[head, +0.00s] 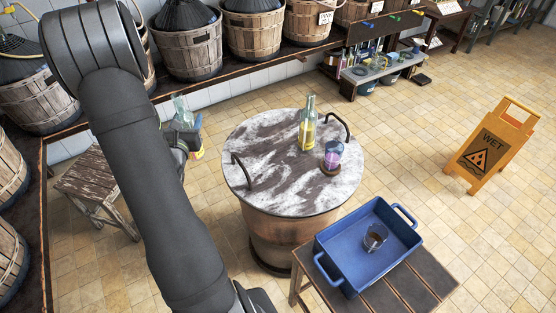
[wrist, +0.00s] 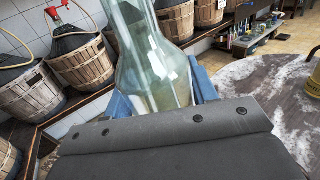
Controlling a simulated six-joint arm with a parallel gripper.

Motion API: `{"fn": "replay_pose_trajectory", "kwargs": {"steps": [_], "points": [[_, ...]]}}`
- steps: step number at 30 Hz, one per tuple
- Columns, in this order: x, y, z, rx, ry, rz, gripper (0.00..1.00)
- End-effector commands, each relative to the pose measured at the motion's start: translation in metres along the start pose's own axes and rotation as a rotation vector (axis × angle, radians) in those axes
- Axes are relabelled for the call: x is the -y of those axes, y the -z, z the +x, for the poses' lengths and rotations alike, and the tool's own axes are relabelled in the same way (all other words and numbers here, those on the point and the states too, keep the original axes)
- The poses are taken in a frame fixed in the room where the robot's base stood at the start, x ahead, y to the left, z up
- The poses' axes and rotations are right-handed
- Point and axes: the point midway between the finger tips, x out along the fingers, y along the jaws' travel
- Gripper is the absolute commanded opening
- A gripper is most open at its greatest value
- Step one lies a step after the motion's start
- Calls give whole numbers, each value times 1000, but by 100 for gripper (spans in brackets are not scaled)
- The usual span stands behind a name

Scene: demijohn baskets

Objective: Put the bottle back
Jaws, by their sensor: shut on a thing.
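A clear, pale green glass bottle (head: 180,107) is held in my gripper (head: 186,135), to the left of the round marble-topped table (head: 255,150). In the wrist view the bottle (wrist: 150,55) stands up between blue finger pads, and its top runs out of the frame. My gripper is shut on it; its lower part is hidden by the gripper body. Another bottle (head: 307,128), with yellow liquid, stands upright on the table.
A purple glass (head: 332,154) on a coaster and two dark handles are on the table. A blue tub (head: 345,270) with a glass inside sits on a bench. A low rack (head: 375,72) with bottles, a stool (head: 92,180), basketed demijohns and an orange sign (head: 488,150) stand around. Open floor lies right.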

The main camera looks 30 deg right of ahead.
Motion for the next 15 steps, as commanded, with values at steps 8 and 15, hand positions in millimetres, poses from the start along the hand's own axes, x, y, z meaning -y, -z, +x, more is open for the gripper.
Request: {"fn": "replay_pose_trajectory", "kwargs": {"steps": [8,15], "points": [[128,-7,24,1,262,1,12],[235,-13,21,0,480,2,12]]}}
